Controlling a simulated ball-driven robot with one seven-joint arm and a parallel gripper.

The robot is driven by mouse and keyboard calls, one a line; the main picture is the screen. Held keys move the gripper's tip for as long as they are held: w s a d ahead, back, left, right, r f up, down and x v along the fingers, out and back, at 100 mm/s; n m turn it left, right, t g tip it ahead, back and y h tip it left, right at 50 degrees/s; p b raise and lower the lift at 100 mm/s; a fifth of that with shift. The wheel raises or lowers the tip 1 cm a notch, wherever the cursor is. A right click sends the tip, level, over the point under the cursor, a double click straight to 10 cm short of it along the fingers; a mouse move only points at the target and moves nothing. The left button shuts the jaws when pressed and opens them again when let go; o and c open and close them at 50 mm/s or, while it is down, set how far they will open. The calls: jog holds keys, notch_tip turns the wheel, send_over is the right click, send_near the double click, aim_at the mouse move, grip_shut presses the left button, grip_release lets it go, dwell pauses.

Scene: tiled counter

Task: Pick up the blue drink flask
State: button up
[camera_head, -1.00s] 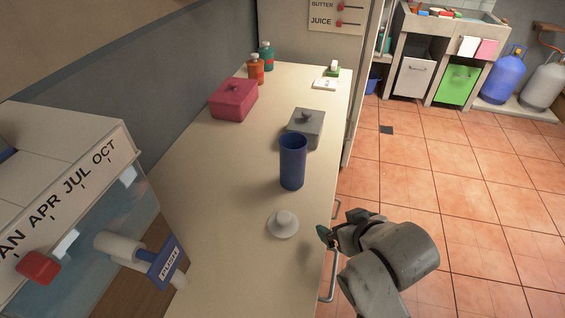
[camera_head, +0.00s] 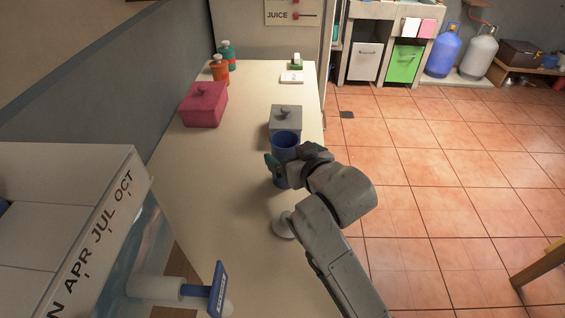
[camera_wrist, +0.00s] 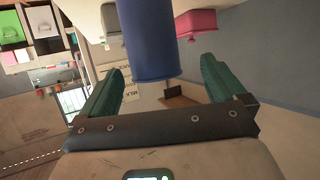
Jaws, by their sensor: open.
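The blue drink flask (camera_head: 286,141) stands upright on the counter in the head view, partly hidden behind my gripper. My gripper (camera_head: 289,160) is at the flask, with one green finger showing on its left side. In the wrist view, which looks upside down, the flask (camera_wrist: 148,38) lies between the tips of the two spread green fingers (camera_wrist: 163,68). The fingers are open, with a gap visible on the right side of the flask. Whether either finger touches it I cannot tell.
A grey lidded box (camera_head: 286,121) stands just behind the flask. A white knobbed lid (camera_head: 281,226) lies in front, partly behind my arm. A red lidded box (camera_head: 203,105) and two bottles (camera_head: 220,70) stand farther back left. The counter's left middle (camera_head: 215,165) is clear.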

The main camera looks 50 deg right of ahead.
aim_at(279, 143)
jog(key=shift+d+x, duration=0.2)
jog(key=shift+x, duration=1.3)
jog(key=shift+d+x, duration=0.15)
jog(key=shift+x, duration=1.35)
jog(key=shift+s, duration=0.2)
jog(key=c, duration=1.3)
